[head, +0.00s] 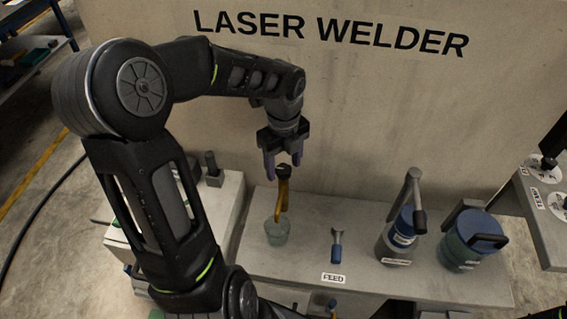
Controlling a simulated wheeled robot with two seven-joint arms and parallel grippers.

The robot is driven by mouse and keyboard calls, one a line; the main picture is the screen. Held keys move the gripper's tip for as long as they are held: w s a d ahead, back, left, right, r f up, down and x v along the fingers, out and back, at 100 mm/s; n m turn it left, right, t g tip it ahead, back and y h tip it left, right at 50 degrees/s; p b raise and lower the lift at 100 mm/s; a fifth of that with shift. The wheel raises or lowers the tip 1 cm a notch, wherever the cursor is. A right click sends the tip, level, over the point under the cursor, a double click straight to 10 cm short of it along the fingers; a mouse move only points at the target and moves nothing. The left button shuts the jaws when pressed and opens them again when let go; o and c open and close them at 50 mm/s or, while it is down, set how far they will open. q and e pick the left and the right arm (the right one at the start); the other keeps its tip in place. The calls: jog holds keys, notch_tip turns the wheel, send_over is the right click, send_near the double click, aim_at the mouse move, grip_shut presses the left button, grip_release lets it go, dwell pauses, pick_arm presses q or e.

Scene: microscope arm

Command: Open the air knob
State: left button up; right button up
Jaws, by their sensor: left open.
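My left gripper (283,160) is open and points down, its two purple-grey fingers apart. It is just above the dark top of a bent yellow-orange handle (283,194). I cannot tell whether the fingers touch this handle. The handle rises from a small blue-grey cup (277,232) on the grey bench. No label reading "air" is legible, so I cannot tell which fitting is the air knob. My right gripper is not in view.
On the bench (308,205) stand a blue lever (337,245) by a FEED label (333,278), a blue-topped canister with a grey handle (399,234), and a blue-lidded container (470,240). A beige wall reading LASER WELDER (330,33) closes the back. Round white dials (541,161) are at right.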

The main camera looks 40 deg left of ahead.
pick_arm(q)
jog(key=shift+f, duration=0.2)
jog(key=shift+c, duration=0.3)
grip_shut()
